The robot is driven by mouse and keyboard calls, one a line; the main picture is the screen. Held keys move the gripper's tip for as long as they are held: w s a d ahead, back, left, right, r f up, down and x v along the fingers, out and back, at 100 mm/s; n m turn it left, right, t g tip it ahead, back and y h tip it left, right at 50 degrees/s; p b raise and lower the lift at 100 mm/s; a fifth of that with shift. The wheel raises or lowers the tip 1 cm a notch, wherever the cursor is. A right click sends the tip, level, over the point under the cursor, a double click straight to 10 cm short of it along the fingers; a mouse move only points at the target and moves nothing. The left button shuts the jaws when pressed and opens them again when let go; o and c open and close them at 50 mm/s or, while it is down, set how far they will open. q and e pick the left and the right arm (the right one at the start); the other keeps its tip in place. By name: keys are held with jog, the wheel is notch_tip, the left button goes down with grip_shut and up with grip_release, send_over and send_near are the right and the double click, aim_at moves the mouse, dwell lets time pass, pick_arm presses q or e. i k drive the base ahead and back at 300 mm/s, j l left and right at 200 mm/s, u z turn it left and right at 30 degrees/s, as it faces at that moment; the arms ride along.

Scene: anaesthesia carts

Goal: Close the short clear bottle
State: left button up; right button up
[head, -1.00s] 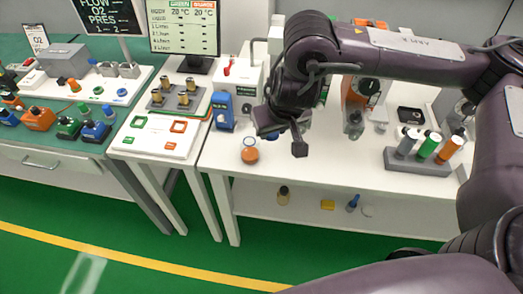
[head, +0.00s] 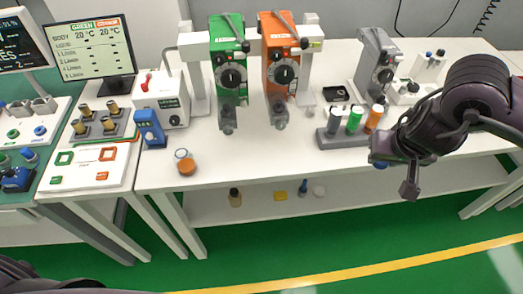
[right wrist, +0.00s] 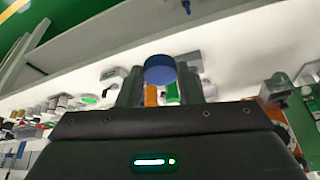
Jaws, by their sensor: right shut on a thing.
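A short clear bottle (head: 185,168) with orange contents stands upright on the white bench near its front left edge; its round mouth looks open. My right gripper (head: 393,175) is well to the right of it, in front of the bench edge. In the right wrist view, the fingers of this gripper (right wrist: 160,82) are shut on a round blue cap (right wrist: 160,68). A bit of the blue cap (head: 380,163) also shows beside the gripper in the head view. My left gripper is out of view.
A grey rack (head: 340,138) with grey, green and orange cylinders stands left of my right gripper. Green (head: 229,65) and orange (head: 282,65) machines stand behind. A blue device (head: 150,128) is close left of the bottle. The bench front between bottle and rack is clear.

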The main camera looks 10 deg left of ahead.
aim_at(184, 161)
jog(key=k+j, duration=0.1)
jog(key=j, duration=0.3)
jog(key=k+j, duration=0.1)
jog(key=j, duration=0.25)
jog(key=k+j, duration=0.1)
jog(key=j, duration=0.3)
jog(key=k+j, duration=0.15)
jog(key=j, duration=0.25)
